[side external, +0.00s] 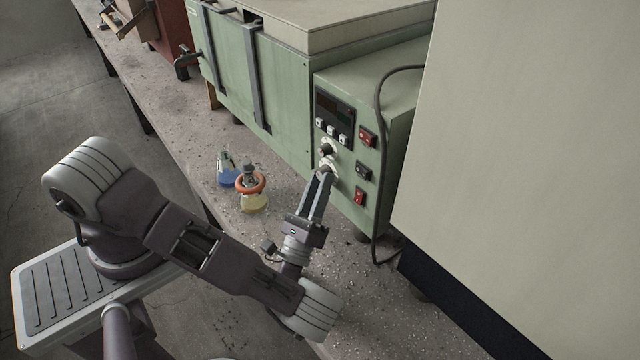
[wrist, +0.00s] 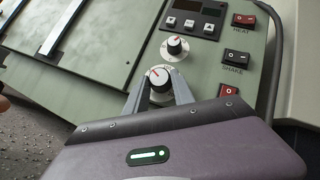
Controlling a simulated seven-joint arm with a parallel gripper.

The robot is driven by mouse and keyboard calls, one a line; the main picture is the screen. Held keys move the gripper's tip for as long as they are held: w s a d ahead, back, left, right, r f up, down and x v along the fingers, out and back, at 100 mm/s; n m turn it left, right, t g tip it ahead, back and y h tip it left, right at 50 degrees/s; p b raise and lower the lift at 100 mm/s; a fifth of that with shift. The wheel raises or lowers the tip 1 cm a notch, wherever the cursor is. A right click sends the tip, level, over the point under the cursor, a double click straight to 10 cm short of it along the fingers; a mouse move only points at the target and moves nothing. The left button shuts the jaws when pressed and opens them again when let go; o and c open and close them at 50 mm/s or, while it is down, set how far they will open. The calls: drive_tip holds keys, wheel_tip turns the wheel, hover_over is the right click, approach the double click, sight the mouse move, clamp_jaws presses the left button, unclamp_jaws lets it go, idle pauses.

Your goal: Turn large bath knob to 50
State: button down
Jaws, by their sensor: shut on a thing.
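The large bath knob (wrist: 158,76) is the lower of two dials on the green bath's control panel. It has a white face and a red pointer mark toward its upper left in the wrist view. My gripper (wrist: 160,87) is shut on this knob, one finger on each side. In the side view my gripper (side external: 325,174) reaches up to the panel and partly hides the knob. A smaller black knob (wrist: 175,46) with a red pointer sits on a white dial just above. The scale numbers are too small to read.
Rocker switches, including HEAT (wrist: 243,20) and SHAKE (wrist: 236,56), line the panel's right side. A black cable (side external: 377,115) hangs beyond them.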

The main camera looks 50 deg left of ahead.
idle(0.4)
drive_tip(key=c, duration=1.1)
unclamp_jaws()
drive_tip(key=shift+o, duration=0.2)
